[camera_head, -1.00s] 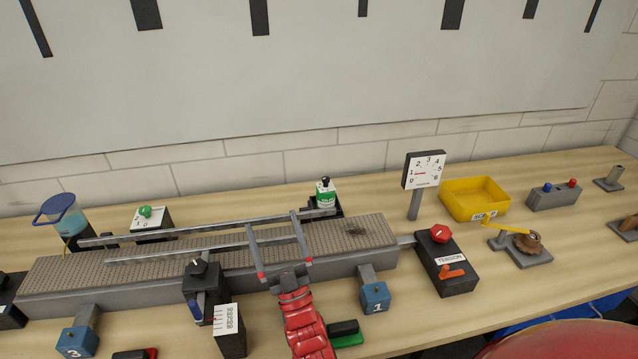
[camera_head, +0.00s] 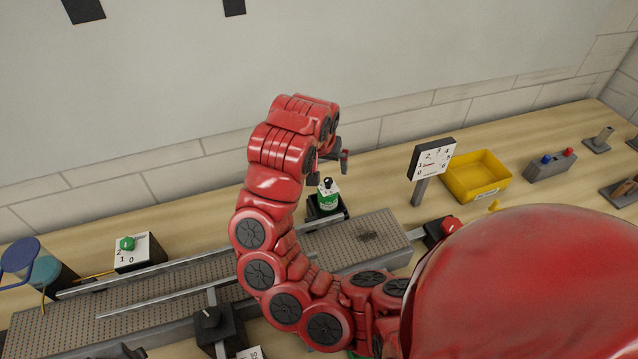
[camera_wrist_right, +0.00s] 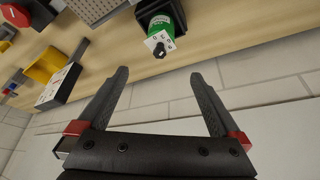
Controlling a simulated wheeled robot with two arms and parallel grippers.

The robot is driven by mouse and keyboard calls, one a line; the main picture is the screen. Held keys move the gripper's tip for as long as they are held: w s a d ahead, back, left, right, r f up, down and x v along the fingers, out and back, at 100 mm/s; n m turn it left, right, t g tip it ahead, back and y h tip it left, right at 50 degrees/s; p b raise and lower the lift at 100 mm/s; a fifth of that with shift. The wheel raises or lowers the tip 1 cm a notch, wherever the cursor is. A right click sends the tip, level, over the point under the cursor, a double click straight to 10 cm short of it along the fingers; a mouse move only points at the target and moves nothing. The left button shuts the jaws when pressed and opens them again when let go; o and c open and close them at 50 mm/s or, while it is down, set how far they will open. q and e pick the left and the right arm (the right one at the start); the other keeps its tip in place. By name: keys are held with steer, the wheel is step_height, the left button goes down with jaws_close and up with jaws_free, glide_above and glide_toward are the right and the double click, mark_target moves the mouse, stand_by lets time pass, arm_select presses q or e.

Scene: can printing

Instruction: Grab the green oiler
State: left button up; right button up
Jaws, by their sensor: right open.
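The green oiler (camera_head: 327,196) has a green body, a white top and a black tip. It stands upright in a dark holder (camera_head: 322,212) behind the conveyor. My right gripper (camera_head: 335,169) is above and slightly behind it, partly hidden by its own red wrist. In the right wrist view the right gripper (camera_wrist_right: 160,92) is open and empty, and the oiler (camera_wrist_right: 160,30) shows beyond the fingertips, between them, apart from both fingers. My left gripper is not in view.
The conveyor (camera_head: 355,250) runs along the bench front with metal guide rails. A dial sign (camera_head: 432,157) and a yellow bin (camera_head: 474,178) stand to the right. A green-knob box (camera_head: 128,252) and a blue-lidded container (camera_head: 22,252) are at left. The wall is close behind.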

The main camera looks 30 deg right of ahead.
mark_target(328, 183)
steer(key=x, duration=0.8)
steer(key=shift+s+f+b, duration=0.3)
steer(key=shift+f+b, duration=0.05)
steer(key=shift+f, duration=0.2)
steer(key=shift+p+x, duration=0.6)
steer(key=shift+x, duration=0.55)
steer(key=shift+p+x, duration=0.3)
steer(key=shift+x, duration=0.45)
steer(key=p+x, duration=0.1)
steer(key=x, duration=0.2)
steer(key=shift+w+f, duration=0.2)
steer(key=shift+f, duration=0.05)
steer(key=shift+w+f, duration=0.1)
steer(key=shift+f, duration=0.3)
steer(key=c, duration=1.5)
